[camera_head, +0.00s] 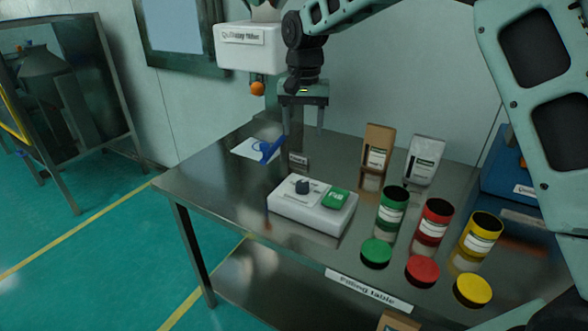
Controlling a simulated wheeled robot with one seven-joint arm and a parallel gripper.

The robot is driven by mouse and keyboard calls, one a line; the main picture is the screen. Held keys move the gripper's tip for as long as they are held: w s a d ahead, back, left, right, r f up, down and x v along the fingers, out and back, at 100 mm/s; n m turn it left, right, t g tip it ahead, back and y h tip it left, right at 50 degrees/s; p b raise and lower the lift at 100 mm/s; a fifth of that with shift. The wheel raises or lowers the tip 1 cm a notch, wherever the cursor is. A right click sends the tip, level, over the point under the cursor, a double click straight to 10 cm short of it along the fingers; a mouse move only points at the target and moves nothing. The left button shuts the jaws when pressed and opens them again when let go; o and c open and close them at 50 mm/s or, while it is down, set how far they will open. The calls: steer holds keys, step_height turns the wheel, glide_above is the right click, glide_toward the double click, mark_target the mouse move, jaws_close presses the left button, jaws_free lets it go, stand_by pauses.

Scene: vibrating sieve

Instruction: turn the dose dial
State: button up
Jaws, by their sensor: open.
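A small dark knob (302,187), which looks like the dose dial, stands on a white plate on top of a white box (304,219) on the metal table. A green panel (337,198) sits beside the knob on the same box. My gripper (305,132) points down, open, with its two fingers apart and nothing between them. In the picture it is above and slightly behind the knob, not touching it. The exact gap cannot be told from this view.
A white filler unit (252,48) with an orange ball (257,88) hangs left of my gripper. Green (393,207), red (432,225) and yellow (479,238) cans stand at right with lids in front. Two bags (377,151) stand behind. A blue scoop (270,150) lies at left.

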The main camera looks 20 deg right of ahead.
mark_target(303, 182)
steer(key=f, duration=0.5)
steer(key=w+f+p, duration=0.1)
steer(key=f, duration=0.5)
steer(key=f+p, duration=0.1)
steer(key=f, duration=0.5)
steer(key=shift+w+d+f, duration=0.15)
steer(key=shift+d+f, duration=0.05)
steer(key=shift+d, duration=0.1)
steer(key=shift+c, duration=0.2)
steer(key=c, duration=0.9)
